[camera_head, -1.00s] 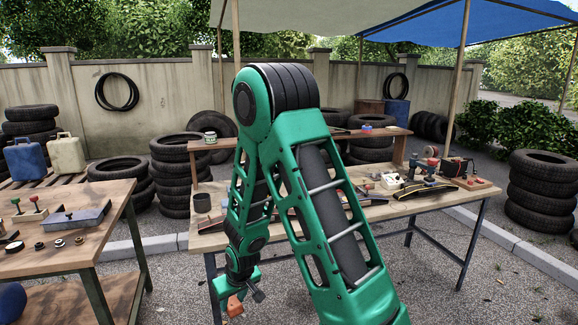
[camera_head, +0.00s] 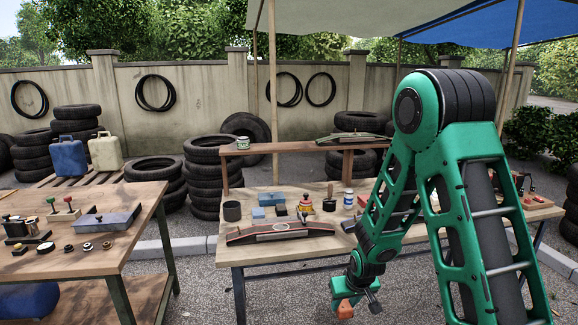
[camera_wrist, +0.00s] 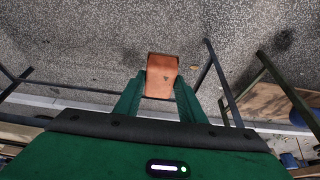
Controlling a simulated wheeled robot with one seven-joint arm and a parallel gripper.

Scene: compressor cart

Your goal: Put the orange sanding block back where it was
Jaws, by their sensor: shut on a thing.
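My gripper (camera_head: 350,298) is shut on the orange sanding block (camera_head: 345,309), low in front of the table's near edge. In the wrist view the block (camera_wrist: 161,75) sits between the two green fingers, with gravel ground beyond it. The wooden worktable (camera_head: 230,248) stands behind the gripper. My green arm covers its right part. No marked spot for the block can be made out.
A raised shelf (camera_head: 290,147) stands behind. Another workbench (camera_head: 80,262) is at left.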

